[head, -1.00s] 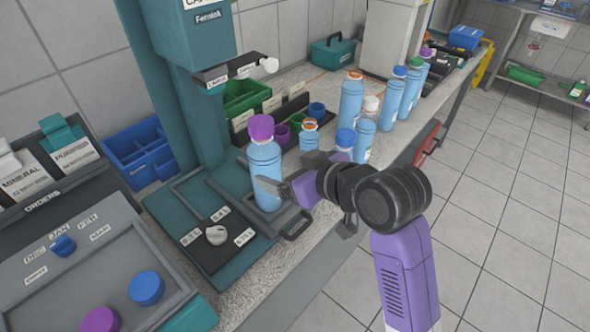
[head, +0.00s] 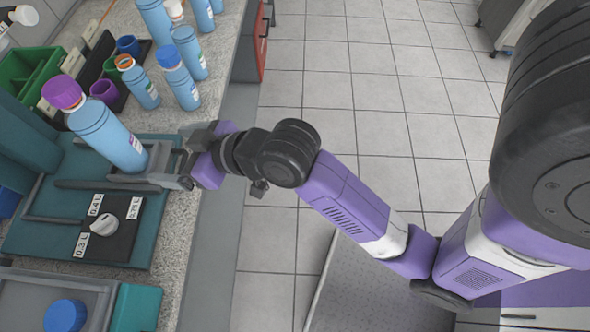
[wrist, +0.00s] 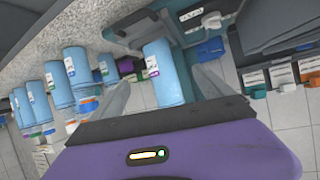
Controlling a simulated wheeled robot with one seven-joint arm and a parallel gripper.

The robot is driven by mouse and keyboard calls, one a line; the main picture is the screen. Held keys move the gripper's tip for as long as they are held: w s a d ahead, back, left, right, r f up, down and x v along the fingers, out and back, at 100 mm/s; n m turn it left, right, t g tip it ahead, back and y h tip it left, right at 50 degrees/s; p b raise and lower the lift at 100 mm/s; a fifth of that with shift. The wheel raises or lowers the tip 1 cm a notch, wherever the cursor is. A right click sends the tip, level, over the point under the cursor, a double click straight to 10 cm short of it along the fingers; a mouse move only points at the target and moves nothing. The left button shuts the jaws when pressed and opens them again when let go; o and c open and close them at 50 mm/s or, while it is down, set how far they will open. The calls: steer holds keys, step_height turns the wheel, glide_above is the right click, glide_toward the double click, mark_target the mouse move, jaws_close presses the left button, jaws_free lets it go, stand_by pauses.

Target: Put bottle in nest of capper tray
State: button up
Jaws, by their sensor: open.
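The bottle (head: 103,135) is light blue with a purple cap and stands on the teal capper tray (head: 140,245), at the end nearest my gripper. Its base is partly hidden, so I cannot tell how it sits in the nest. My gripper (head: 160,168) is open at the bottle's lower part, reaching in from the aisle side. In the wrist view the bottle (wrist: 163,74) stands between the two spread grey fingers (wrist: 163,88), with a gap visible on each side.
Several other blue bottles (head: 181,78) stand on the bench beyond the capped one. Green bins (head: 30,75) and small cups (head: 104,91) are behind it. A dial plate (head: 104,226) lies on the tray. The floor aisle (head: 380,110) is clear.

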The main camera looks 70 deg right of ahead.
steer(key=s+f+m+h, duration=0.1)
steer(key=s+f, duration=0.4)
steer(key=s, duration=0.9)
steer(key=s+a+r+t, duration=0.1)
steer(key=s+r, duration=0.2)
steer(key=s, duration=1)
steer(key=shift+r+n+t, duration=0.2)
steer(key=shift+n+t, duration=0.2)
steer(key=shift+s, duration=0.1)
steer(key=shift+c, duration=0.4)
